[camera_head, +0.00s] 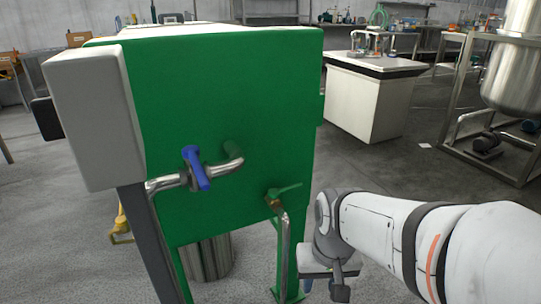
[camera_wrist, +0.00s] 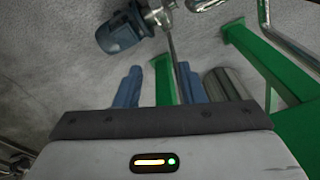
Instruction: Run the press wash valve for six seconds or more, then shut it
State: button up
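The green press body (camera_head: 240,90) fills the middle of the head view. A valve with a blue lever (camera_head: 197,168) sits on a steel pipe on its front; the lever stands near upright, slightly tilted, across the pipe. A second valve with a green lever (camera_head: 285,191) sits lower right on a downward pipe, its lever crosswise. I cannot tell from labels which is the wash valve. My gripper (camera_head: 323,284) is low, right of the downward pipe and apart from both levers. In the wrist view its fingers (camera_wrist: 160,82) are spread with nothing gripped.
A grey box (camera_head: 95,118) covers the press's left edge. A steel cylinder (camera_head: 208,258) stands beneath the press, between green legs. The wrist view shows a blue motor-like unit (camera_wrist: 120,32). A white bench (camera_head: 368,103) and a framed steel tank (camera_head: 515,75) stand behind right.

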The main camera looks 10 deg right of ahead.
jog(key=w+r+m+t+y+p, duration=0.25)
jog(key=w+r+m, duration=0.45)
jog(key=w, duration=0.5)
jog(key=m+t+p, duration=0.2)
jog(key=m+t, duration=0.1)
jog(key=m, duration=0.4)
send_near(297, 186)
jog(key=shift+h, duration=0.25)
jog(key=b+x, duration=0.1)
jog(key=x, duration=0.1)
jog(key=b+x, duration=0.1)
jog(key=x, duration=0.2)
jog(key=b+x, duration=0.1)
jog(key=x, duration=0.1)
jog(key=shift+w+a+f, duration=0.25)
jog(key=shift+a, duration=0.05)
jog(key=shift+c, duration=0.2)
grip_shut()
